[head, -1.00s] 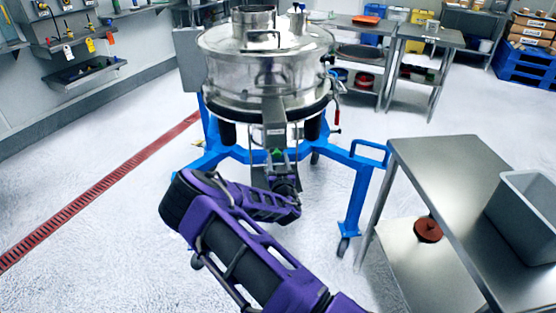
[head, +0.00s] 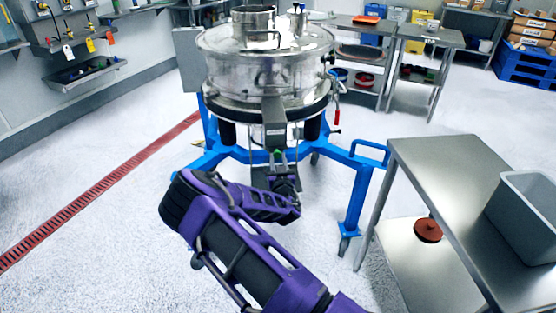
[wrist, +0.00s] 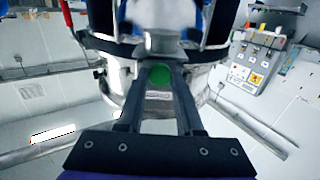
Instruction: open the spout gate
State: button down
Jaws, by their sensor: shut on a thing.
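The powder sifter (head: 262,75) is a round steel drum on a blue wheeled frame. Its steel spout (head: 273,110) slopes down at the front toward my gripper (head: 278,157). In the wrist view my gripper (wrist: 160,72) has its two dark fingers closed in on a round green knob (wrist: 159,74). The knob appears to belong to the spout gate, just below the spout's mouth. In the head view only a speck of green shows there, beyond my purple arm. The gate plate itself is too small and covered to tell how far it stands open.
A steel table (head: 450,175) stands at the right with a grey bin (head: 528,215) on top and a reddish-brown round part (head: 428,230) on its lower shelf. A blue frame leg (head: 356,200) stands right of my arm. The floor at left is clear, with a red drain strip (head: 100,185).

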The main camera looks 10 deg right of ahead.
jog(key=shift+s, duration=0.1)
dwell(0.5)
jog(key=s+p, duration=0.1)
jog(key=s, duration=0.3)
jog(key=shift+s+a, duration=0.15)
jog(key=shift+s, duration=0.2)
jog(key=c, duration=0.5)
grip_release()
jog(key=shift+c, duration=0.2)
jog(key=s+a, duration=0.1)
jog(key=s, duration=1.6)
jog(key=shift+s, duration=0.2)
jog(key=shift+a, duration=0.1)
